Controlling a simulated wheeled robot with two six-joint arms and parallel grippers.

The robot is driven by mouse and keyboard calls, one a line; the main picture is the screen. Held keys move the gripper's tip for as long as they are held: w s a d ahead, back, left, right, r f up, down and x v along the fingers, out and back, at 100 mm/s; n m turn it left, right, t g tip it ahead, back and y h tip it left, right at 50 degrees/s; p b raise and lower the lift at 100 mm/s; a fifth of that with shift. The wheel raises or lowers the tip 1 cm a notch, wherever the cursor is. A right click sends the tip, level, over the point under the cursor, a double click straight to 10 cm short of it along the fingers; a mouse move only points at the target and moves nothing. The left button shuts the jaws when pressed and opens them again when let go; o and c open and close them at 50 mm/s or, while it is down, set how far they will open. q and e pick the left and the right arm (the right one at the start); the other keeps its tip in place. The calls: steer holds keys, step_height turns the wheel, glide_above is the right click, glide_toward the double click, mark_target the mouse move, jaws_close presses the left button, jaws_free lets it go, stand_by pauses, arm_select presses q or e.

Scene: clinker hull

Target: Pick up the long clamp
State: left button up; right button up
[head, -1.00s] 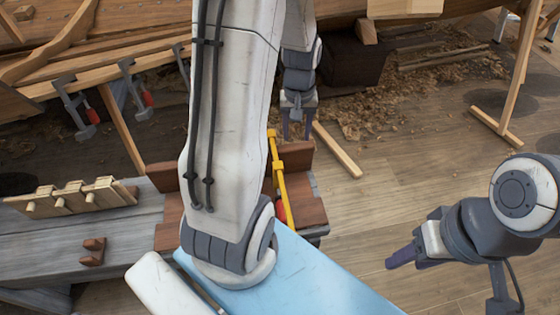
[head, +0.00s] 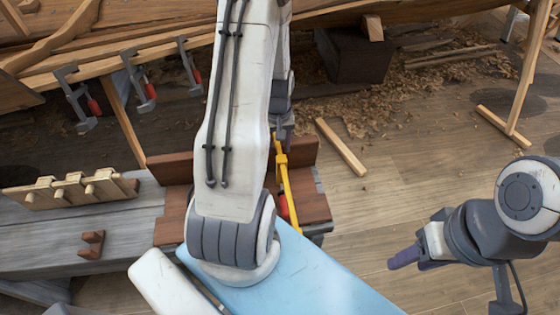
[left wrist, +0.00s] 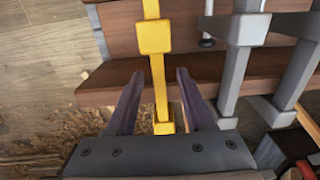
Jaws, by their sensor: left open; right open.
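The long clamp (head: 285,182) has a yellow bar and lies across a brown wooden rack (head: 312,205), just right of my left arm. In the left wrist view the yellow clamp (left wrist: 153,38) runs between the two purple fingers of my left gripper (left wrist: 160,75). The fingers are open, one on each side of the bar, with a gap showing on both sides. In the head view my left gripper (head: 283,130) is at the far end of the clamp, mostly hidden by my arm. My right gripper (head: 406,257) is open and empty at the right, away from the rack.
Grey clamps (left wrist: 243,45) stand close to the right of the yellow one in the left wrist view. A grey bench (head: 60,235) with a pegged wooden rail (head: 70,191) lies left. Red-handled clamps (head: 140,88) hang on the hull. Open floor lies right.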

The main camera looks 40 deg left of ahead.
arm_select(q)
steer(key=shift+f, duration=0.4)
steer(key=shift+c, duration=0.3)
jaws_close()
steer(key=shift+r, duration=0.1)
stand_by(0.8)
